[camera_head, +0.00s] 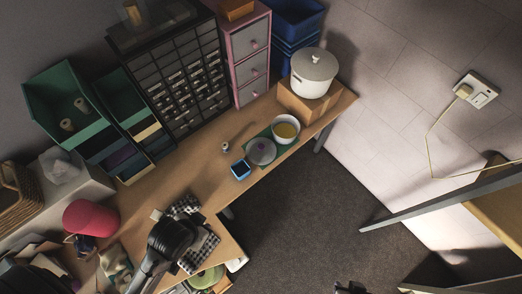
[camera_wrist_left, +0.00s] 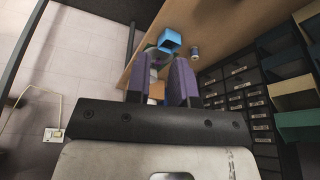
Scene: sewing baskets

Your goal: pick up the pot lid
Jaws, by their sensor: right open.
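The lid's area lies beyond these fingers and is mostly hidden there. My right gripper (camera_head: 350,287) is open at the bottom edge of the head view, over the floor and far from the lid.
A white bowl (camera_head: 285,128) with yellow contents stands right beside the lid. A blue box (camera_head: 240,170) and a small spool (camera_head: 225,147) are to its left. Drawer cabinets (camera_head: 183,80) line the back. Checked cloth (camera_head: 203,250) lies on the near left table. The dark floor is open.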

